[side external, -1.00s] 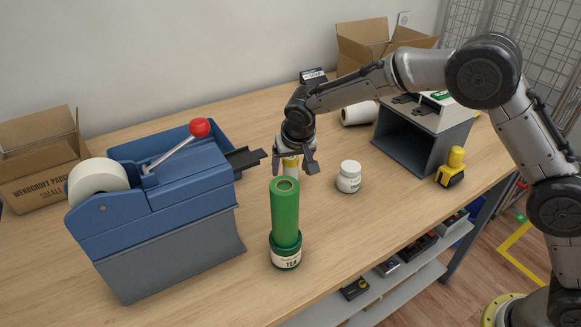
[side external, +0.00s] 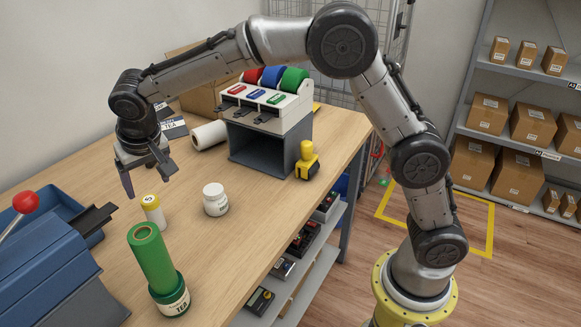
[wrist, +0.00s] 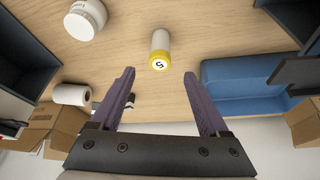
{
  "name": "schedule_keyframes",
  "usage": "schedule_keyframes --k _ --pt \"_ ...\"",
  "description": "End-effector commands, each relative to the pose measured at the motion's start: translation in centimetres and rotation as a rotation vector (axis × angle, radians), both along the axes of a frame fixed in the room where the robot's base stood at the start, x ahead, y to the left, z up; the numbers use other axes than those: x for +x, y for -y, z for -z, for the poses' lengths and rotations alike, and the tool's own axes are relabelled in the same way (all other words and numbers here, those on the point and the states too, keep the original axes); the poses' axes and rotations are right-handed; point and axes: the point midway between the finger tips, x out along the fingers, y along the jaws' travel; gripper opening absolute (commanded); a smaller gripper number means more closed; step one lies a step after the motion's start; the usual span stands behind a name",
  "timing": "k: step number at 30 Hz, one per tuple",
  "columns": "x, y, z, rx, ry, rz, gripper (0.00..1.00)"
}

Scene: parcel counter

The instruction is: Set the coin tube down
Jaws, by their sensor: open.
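The coin tube (side external: 153,213) is a small white cylinder with a yellow top marked 5. It stands upright on the wooden counter (side external: 262,205), behind the green cylinder. My gripper (side external: 150,184) is open and empty, just above and behind the tube, with its fingers apart from it. In the wrist view the coin tube (wrist: 160,52) lies beyond the fingertips of my gripper (wrist: 159,73), centred in the gap between them. Nothing is held.
A white jar (side external: 215,200) is to the right. A blue machine with a red-knobbed lever (side external: 25,202) is at left. A white roll (side external: 209,135) lies behind; a yellow-handled stamp (side external: 307,160) stands right.

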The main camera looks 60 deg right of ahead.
Motion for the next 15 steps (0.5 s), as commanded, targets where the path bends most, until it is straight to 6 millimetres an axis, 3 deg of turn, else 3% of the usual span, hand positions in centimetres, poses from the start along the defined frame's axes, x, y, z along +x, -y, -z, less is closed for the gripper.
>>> schedule_keyframes --k 4,7,12,15 --pt "-1.6 2.0 -2.0 0.006 0.005 -0.009 0.78" --pt "-4.4 4.8 -4.3 0.009 0.008 -0.032 0.78" --pt "-11.5 10.0 -7.6 0.014 0.017 -0.087 0.78" --pt "-16.0 12.4 -8.5 0.015 0.026 -0.12 0.78"
